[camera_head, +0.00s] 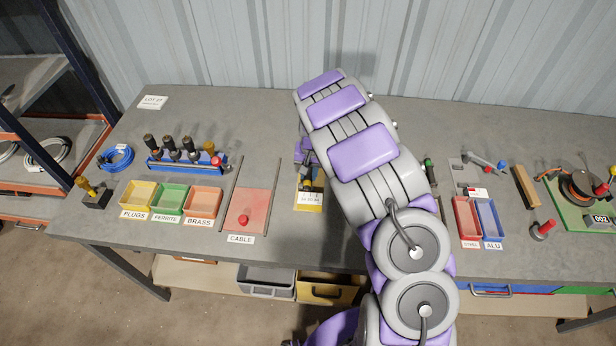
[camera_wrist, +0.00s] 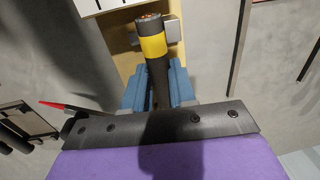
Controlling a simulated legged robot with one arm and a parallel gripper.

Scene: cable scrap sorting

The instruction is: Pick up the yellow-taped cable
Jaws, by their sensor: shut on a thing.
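The yellow-taped cable (camera_wrist: 153,47) is a short, thick black piece with a yellow band near its coppery cut end. It shows in the wrist view, in front of a tan holder (camera_wrist: 118,38) with a white label. My gripper (camera_wrist: 160,82) has its blue jaws shut on the black part, below the tape. I cannot tell whether the cable still touches the holder. In the head view, my gripper (camera_head: 305,156) is at the back end of the yellow, labelled holder (camera_head: 309,208), and my arm hides part of that area.
The red CABLE tray (camera_head: 250,205) lies left of the holder, between two dark rails. PLUGS (camera_head: 137,194), FERRITE (camera_head: 170,198) and BRASS (camera_head: 204,201) bins and a blue tool rack (camera_head: 187,165) stand farther left. STEEL (camera_head: 466,218) and ALU (camera_head: 488,218) bins stand right of my arm.

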